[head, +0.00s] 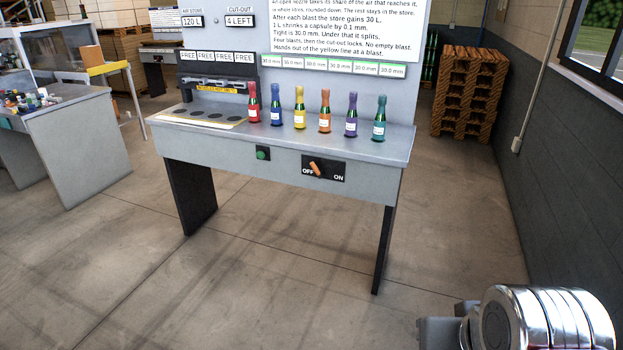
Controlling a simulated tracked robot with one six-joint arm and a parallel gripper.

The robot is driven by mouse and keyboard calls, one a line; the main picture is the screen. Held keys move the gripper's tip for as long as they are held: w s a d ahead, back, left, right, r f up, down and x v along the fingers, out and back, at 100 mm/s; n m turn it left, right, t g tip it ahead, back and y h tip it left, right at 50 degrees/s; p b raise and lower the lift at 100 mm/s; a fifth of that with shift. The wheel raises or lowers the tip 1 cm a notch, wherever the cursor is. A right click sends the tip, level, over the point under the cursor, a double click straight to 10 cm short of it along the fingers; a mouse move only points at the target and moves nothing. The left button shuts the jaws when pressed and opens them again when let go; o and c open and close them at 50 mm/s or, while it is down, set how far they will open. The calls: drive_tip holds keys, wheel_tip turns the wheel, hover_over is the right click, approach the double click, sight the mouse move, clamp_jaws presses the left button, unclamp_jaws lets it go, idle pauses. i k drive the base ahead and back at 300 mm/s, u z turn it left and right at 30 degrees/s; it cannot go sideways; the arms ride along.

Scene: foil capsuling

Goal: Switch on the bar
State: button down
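The bar (215,87) is a dark rail at the back left of the grey bench, with a yellow label on it. Under it lies a plate with dark round spots. The orange rotary switch (315,168) sits on a black panel on the bench's front, between the words OFF and ON. Its upper end leans left, toward the OFF side. A green button (262,153) is left of it. The store display (192,22) reads 120 L and the cut-out display (239,21) reads 4 LEFT. Several FREE signs (218,57) show above the bar. My gripper is not in view.
Several bottles with coloured foil tops (325,112) stand in a row on the bench, under tags reading 30.0 mm. A cluttered side table (70,150) stands left. Pallets (470,90) are stacked back right. The floor before the bench is clear. My arm shows bottom right.

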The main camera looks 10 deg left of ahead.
sight(321, 175)
drive_tip(key=k, duration=0.35)
drive_tip(key=u, duration=0.2)
drive_tip(key=i, duration=0.5)
drive_tip(key=u, duration=0.75)
drive_tip(key=i, duration=0.75)
drive_tip(key=u, duration=0.3)
drive_tip(key=i, duration=1.95)
drive_tip(key=z, duration=0.6)
